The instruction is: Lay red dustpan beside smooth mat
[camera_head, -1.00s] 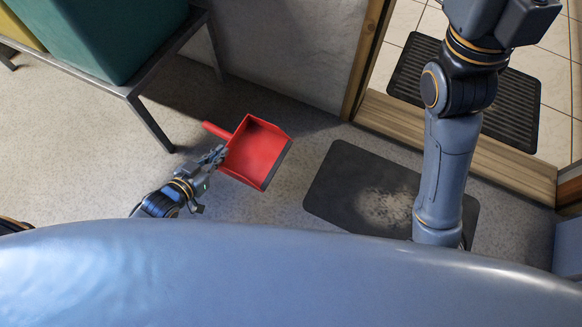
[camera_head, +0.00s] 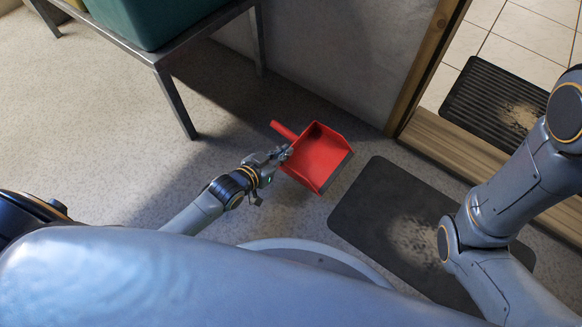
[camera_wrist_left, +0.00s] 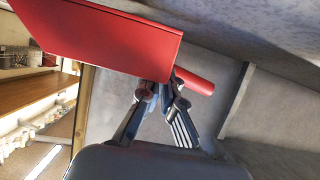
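The red dustpan (camera_head: 318,158) is beside the left upper edge of the smooth dark mat (camera_head: 375,205), with a small gap between them in the head view. The mat lies on the floor and has a pale dusty patch.
A ribbed dark mat (camera_head: 497,103) lies on tiles beyond a wooden threshold (camera_head: 455,145). A metal-framed bench (camera_head: 174,100) with a green bin (camera_head: 150,15) stands upper left. Bare floor (camera_head: 100,130) is free at left.

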